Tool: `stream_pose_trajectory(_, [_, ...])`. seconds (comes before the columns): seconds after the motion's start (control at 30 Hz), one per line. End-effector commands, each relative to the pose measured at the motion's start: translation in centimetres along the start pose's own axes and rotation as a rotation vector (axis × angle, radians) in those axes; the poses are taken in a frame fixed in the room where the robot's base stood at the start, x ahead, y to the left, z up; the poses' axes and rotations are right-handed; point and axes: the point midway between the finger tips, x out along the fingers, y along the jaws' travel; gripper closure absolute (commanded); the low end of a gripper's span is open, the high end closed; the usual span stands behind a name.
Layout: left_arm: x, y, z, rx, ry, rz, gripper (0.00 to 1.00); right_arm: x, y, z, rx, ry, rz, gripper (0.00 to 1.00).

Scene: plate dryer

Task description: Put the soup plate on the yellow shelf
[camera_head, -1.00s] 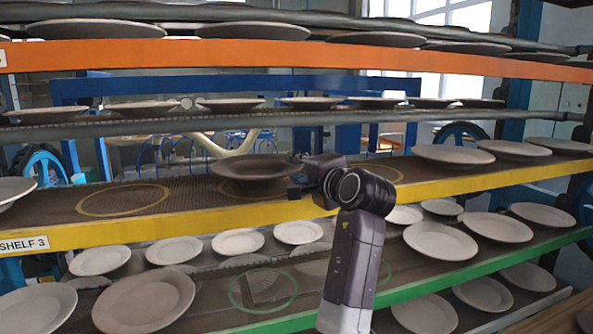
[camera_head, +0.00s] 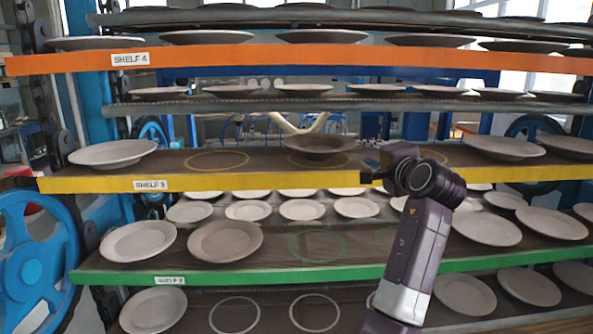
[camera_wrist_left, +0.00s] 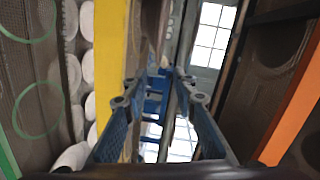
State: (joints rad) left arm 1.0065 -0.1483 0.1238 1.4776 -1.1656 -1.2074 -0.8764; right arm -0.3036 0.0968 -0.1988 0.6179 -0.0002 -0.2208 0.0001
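The dark brown soup plate (camera_head: 319,146) rests upright on the yellow shelf (camera_head: 290,183), labelled Shelf 3. It sits over one of the yellow rings drawn on the shelf. My left gripper (camera_head: 371,176) is at the shelf's front edge, to the right of the plate and apart from it. In the left wrist view my left gripper (camera_wrist_left: 158,99) has its two blue-padded fingers spread, with nothing between them. The yellow shelf edge (camera_wrist_left: 112,60) shows left of the fingers there. My right gripper is in neither view.
An empty yellow ring (camera_head: 217,161) lies left of the soup plate, with a pale plate (camera_head: 113,153) beyond it. More pale plates (camera_head: 504,146) stand at the right. The orange shelf (camera_head: 290,56) is above, the green shelf (camera_head: 270,273) below. A blue wheel (camera_head: 40,262) stands at left.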

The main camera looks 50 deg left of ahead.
Motion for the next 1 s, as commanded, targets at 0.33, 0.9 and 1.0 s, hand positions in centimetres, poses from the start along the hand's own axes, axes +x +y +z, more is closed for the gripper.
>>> stream_pose_trajectory(0.33, [0.0,2.5,-0.5,-0.035,0.064,-0.002,0.74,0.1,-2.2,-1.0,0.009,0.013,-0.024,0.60])
stream_pose_trajectory(0.9, [-9.7,30.9,-3.5,-0.409,0.630,0.359,0.74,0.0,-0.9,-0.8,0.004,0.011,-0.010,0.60])
stream_pose_trajectory(1.0, [-10.8,39.9,-2.0,-0.388,0.607,0.505,0.74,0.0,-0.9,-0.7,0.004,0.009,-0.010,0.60])
